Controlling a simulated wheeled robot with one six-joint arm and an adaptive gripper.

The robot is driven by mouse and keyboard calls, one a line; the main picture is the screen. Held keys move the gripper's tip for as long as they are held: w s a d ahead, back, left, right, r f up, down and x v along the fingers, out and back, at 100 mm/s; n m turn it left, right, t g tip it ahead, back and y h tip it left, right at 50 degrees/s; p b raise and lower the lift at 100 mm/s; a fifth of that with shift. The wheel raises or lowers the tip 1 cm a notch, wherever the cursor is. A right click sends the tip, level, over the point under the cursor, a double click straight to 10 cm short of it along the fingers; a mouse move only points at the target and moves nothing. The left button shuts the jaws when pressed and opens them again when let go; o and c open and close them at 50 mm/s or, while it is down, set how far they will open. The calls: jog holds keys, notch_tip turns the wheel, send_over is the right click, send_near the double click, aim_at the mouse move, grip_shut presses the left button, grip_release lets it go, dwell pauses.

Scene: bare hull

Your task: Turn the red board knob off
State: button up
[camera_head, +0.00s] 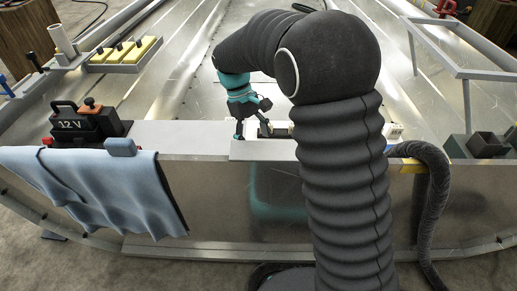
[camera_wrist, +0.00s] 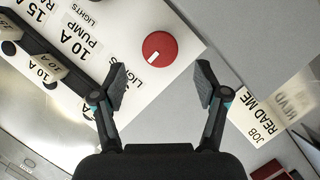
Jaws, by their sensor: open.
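The red board knob (camera_wrist: 159,48) is round, with a short white mark near its lower-left edge in the wrist view. It sits on a white board (camera_wrist: 190,22) with printed labels, one reading LIGHTS just below the knob. My gripper (camera_wrist: 161,86) is open and empty, its two fingers spread wide. The knob appears above and between the fingertips, and neither finger visibly touches it. In the head view my gripper (camera_head: 252,130) points down over the pale ledge; the knob cannot be made out there.
A black strip with fuses (camera_wrist: 45,68) runs along the board's left. A READ ME card (camera_wrist: 258,117) lies right of my fingers. In the head view, a 12 V battery (camera_head: 88,126) and blue cloth (camera_head: 90,180) are left, and a yellow-topped tray (camera_head: 125,50) behind.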

jog(key=v, duration=0.6)
jog(key=shift+r, duration=0.3)
jog(key=s+d+r+m+t+y, duration=0.35)
jog(key=s+d+r, duration=0.45)
jog(key=s+d, duration=0.4)
jog(key=s+d+f+m+t, duration=0.1)
jog(key=s+d+m+t, duration=0.1)
jog(key=s, duration=0.4)
jog(key=s+d+f+m+t, duration=0.2)
jog(key=s+d+m+t, duration=0.1)
jog(key=s, duration=0.3)
jog(key=shift+s+d, duration=0.2)
jog(key=shift+d, duration=0.25)
jog(key=shift+t, duration=0.25)
